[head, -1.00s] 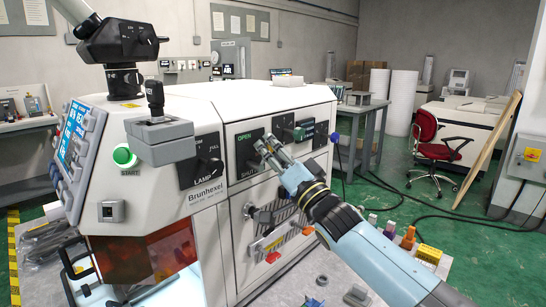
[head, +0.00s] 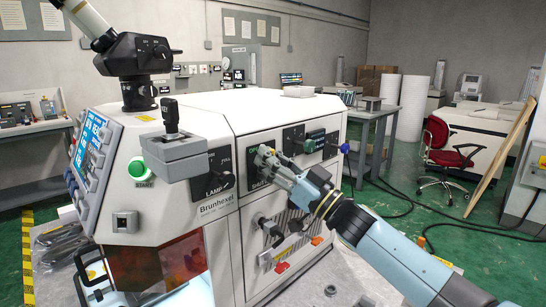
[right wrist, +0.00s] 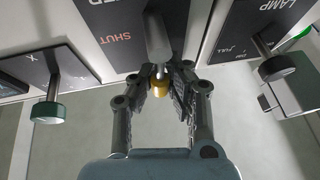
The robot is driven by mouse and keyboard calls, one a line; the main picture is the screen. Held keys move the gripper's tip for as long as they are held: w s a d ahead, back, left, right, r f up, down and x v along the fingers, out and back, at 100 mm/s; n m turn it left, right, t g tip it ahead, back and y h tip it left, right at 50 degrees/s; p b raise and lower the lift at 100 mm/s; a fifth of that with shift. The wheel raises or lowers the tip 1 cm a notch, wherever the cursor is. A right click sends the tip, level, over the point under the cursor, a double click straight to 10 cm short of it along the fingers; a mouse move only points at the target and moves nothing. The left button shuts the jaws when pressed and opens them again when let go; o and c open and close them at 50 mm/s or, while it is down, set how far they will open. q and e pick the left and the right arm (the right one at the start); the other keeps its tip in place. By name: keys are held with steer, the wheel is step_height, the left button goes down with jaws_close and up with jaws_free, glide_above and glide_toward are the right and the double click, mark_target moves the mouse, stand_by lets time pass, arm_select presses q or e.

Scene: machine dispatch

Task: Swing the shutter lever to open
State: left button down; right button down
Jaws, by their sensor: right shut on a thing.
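The shutter panel (head: 257,182) is a dark plate on the front of the white machine, with a SHUT label at its lower left. My right gripper (head: 268,158) is in front of this plate and covers most of its upper part. In the right wrist view the shutter lever (right wrist: 157,40) is a grey rod standing out from the plate beside the red SHUT word. My right gripper (right wrist: 160,82) is shut on the lever, with a yellow piece between the fingers. The lever's exact angle is hard to tell. My left gripper is not in view.
A lamp knob (head: 227,180) sits on a dark plate left of the shutter panel. A grey box with a joystick (head: 172,150) juts out at the left corner.

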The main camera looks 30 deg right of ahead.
steer(key=shift+a, duration=0.1)
stand_by(0.4)
steer(key=c, duration=1.2)
jaws_free()
steer(key=shift+c, duration=0.2)
steer(key=shift+s+f, duration=0.1)
steer(key=v, duration=1.2)
